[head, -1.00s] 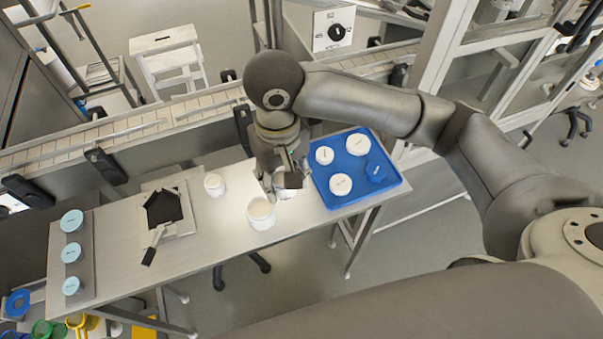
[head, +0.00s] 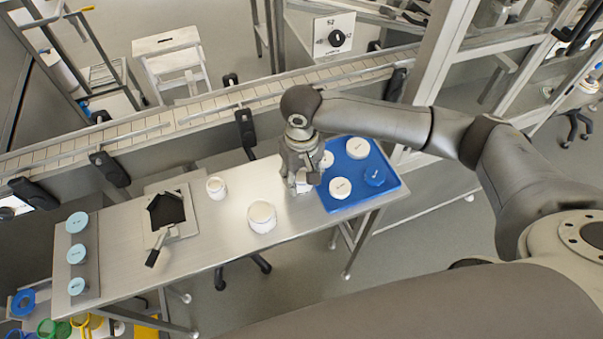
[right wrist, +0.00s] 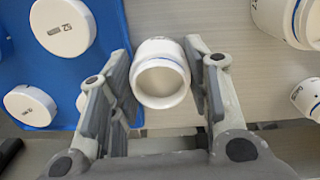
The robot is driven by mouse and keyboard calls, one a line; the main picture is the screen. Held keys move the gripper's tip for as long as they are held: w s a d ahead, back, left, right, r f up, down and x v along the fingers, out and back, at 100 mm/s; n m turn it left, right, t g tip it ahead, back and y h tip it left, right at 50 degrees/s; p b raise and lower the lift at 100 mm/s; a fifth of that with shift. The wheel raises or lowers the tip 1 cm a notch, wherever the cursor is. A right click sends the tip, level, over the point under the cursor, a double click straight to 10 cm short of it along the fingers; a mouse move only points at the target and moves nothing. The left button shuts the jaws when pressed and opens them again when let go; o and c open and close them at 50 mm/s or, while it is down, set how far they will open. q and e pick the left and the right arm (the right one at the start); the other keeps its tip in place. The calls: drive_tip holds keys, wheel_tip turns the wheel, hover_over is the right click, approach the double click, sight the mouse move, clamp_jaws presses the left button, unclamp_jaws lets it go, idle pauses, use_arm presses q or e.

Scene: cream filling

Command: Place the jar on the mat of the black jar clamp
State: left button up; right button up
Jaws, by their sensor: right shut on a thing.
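My right gripper (head: 301,182) points down at the left edge of the blue tray, with its fingers around a small white jar (head: 304,188). In the right wrist view the open-mouthed jar (right wrist: 161,75) sits between the two fingers, and the gripper is shut on it. Whether the jar touches the table cannot be told. The black jar clamp (head: 154,257) is on the left part of the table, its handle towards the front. Its dark mat (head: 167,209) is empty. My left gripper is not in view.
A small white jar (head: 216,189) and a larger one (head: 262,217) stand between clamp and gripper. Light-blue lids (head: 77,253) lie on a plate at the left. A conveyor (head: 200,108) runs behind.

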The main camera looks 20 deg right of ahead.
drive_tip(key=o, duration=1)
drive_tip(key=shift+f, duration=0.1)
drive_tip(key=shift+o, duration=0.2)
